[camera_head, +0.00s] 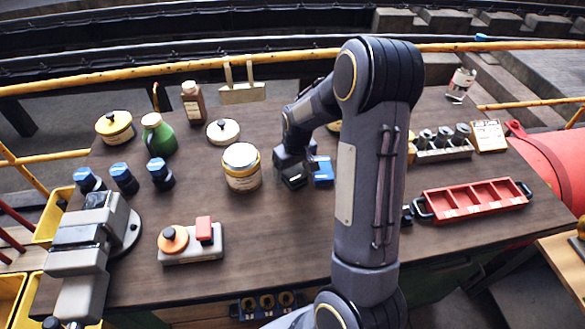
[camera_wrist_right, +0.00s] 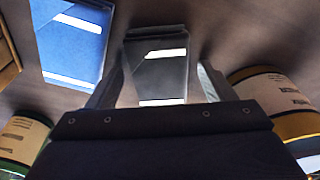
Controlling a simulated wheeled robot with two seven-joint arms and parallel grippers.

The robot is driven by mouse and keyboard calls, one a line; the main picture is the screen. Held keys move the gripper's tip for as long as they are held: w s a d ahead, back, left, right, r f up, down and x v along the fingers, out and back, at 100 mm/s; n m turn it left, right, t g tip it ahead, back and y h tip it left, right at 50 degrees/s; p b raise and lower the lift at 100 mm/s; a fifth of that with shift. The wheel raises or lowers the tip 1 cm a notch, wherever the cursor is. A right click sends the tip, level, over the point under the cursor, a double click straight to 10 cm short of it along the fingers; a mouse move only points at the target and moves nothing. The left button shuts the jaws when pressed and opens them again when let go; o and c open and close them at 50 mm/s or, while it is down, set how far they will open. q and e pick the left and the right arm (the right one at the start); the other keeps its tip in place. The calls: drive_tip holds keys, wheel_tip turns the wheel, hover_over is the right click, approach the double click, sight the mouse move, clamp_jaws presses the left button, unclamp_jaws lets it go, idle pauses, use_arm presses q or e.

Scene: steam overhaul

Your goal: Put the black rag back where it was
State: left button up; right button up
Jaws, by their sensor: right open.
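The black rag (camera_wrist_right: 158,78) is a small folded dark cloth with pale stripes. In the right wrist view it lies between the two spread fingers of my right gripper (camera_wrist_right: 158,85), with its lower end hidden by the gripper body. In the head view the right gripper (camera_head: 294,175) is low over the middle of the table, and the dark rag there is hard to tell from it. A blue rag (camera_head: 323,170) lies just right of it; it also shows in the right wrist view (camera_wrist_right: 75,42). My left gripper is not in view.
A cream tin (camera_head: 242,168) stands close left of the right gripper. A red tray (camera_head: 473,199) and a rack of dark-topped parts (camera_head: 443,150) are at the right.

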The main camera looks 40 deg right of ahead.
sight(295, 174)
drive_tip(key=shift+r, duration=0.1)
wheel_tip(295, 174, up, 11)
drive_tip(key=s, duration=0.2)
drive_tip(key=s+a+r+t+y, duration=0.2)
drive_tip(key=s+a, duration=0.7)
drive_tip(key=s, duration=0.1)
drive_tip(key=s+a+r+t+y, duration=0.1)
drive_tip(key=s+a+r+y, duration=0.1)
drive_tip(key=s+a, duration=0.7)
drive_tip(key=shift+s+r+t, duration=0.3)
drive_tip(key=shift+s+t, duration=0.1)
drive_tip(key=shift+s, duration=0.15)
